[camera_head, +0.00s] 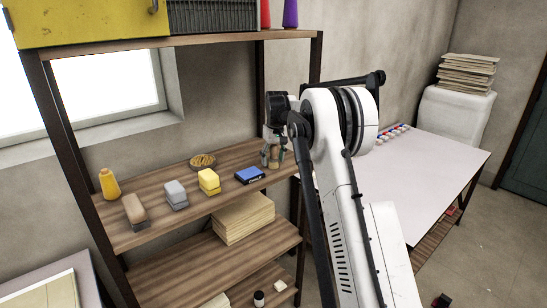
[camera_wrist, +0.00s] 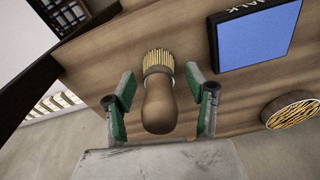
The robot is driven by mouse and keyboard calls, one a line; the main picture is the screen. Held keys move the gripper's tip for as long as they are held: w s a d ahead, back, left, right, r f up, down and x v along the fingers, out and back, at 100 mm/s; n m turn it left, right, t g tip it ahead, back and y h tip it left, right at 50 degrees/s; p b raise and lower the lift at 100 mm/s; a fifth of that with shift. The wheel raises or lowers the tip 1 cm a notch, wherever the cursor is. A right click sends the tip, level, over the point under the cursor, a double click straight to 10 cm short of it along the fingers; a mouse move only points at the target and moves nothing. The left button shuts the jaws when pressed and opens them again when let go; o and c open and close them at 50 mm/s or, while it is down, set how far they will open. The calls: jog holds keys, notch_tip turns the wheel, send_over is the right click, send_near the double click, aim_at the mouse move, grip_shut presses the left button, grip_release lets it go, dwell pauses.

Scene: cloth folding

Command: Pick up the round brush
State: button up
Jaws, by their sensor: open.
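The round brush (camera_wrist: 161,103) has a rounded wooden handle and a ring of pale yellow bristles, in the middle of the wrist view. The handle points toward my wrist and the bristles point away, at the shelf board. My gripper (camera_wrist: 159,74) is open, with one green-padded finger on each side of the brush. Gaps show between both fingers and the brush. In the head view my gripper (camera_head: 272,148) is at the right end of the upper shelf board, and the brush (camera_head: 272,157) is partly hidden by the fingers.
A blue box (camera_head: 250,175) stands close to the gripper. A round wooden piece with yellow bristles (camera_head: 202,161) lies farther left. A shelf post (camera_head: 315,62) rises beside my arm.

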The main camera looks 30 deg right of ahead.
aim_at(272, 145)
jog(key=shift+f, duration=0.7)
jog(key=shift+c, duration=0.5)
jog(key=c, duration=1.1)
jog(key=shift+r, duration=0.2)
jog(key=shift+r, duration=0.2)
jog(key=r, duration=0.2)
jog(key=r+b, duration=0.1)
jog(key=shift+a+r, duration=0.35)
jog(key=a+r, duration=0.2)
jog(key=a, duration=0.1)
jog(key=s+a+r, duration=0.1)
jog(key=a+r, duration=0.1)
jog(key=a, duration=0.2)
jog(key=s+a+r+b, duration=0.1)
jog(key=a+r, duration=0.1)
jog(key=a, duration=0.1)
jog(key=shift+a+r, duration=0.3)
jog(key=shift+a, duration=0.1)
